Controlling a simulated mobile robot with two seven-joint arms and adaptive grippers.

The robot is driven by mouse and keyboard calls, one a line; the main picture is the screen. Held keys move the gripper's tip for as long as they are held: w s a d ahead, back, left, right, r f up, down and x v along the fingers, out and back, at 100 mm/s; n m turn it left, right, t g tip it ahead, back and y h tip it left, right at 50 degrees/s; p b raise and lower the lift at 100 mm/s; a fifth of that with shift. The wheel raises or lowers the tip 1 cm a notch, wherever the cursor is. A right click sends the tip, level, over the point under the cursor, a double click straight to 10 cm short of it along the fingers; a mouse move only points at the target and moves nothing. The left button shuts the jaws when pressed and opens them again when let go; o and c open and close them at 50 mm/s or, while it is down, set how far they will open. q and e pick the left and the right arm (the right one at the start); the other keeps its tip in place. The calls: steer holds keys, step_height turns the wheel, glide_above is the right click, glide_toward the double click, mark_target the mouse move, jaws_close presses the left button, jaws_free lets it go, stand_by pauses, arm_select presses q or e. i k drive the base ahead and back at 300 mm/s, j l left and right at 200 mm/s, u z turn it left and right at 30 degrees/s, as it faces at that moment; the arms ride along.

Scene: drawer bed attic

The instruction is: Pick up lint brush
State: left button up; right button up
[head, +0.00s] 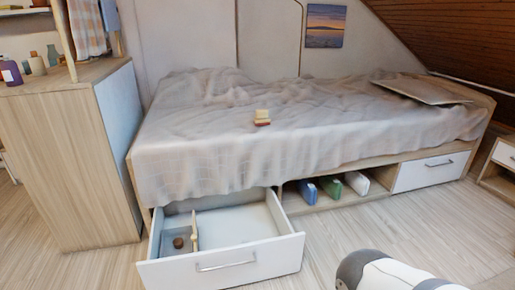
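I cannot tell for sure which thing is the lint brush. A slim light-wood piece (195,231) stands or leans inside the open drawer (222,261), near its left side. A small brown round thing (178,243) lies beside it on the drawer floor. A small cream and red object (262,117) lies on the bed cover, too small to make out. Neither gripper is in view; only a white and dark part of my own body shows at the bottom right.
The bed (250,150) has a rumpled cover and a flat board (422,91) at its right end. Several folders (331,187) stand in the open shelf below. A closed drawer (430,171) is to the right. A wooden cabinet (70,165) flanks the left. Floor in front is clear.

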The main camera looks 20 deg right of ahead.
mark_target(262, 118)
steer(key=i+l+u, duration=0.3)
steer(key=l, duration=0.4)
steer(key=i+l+u, duration=0.2)
steer(key=l+u, duration=0.15)
steer(key=l, duration=0.4)
steer(key=i+l+u, duration=0.1)
steer(key=l+u, duration=0.2)
steer(key=l, duration=0.45)
steer(key=l+u, duration=0.3)
steer(key=l, duration=0.5)
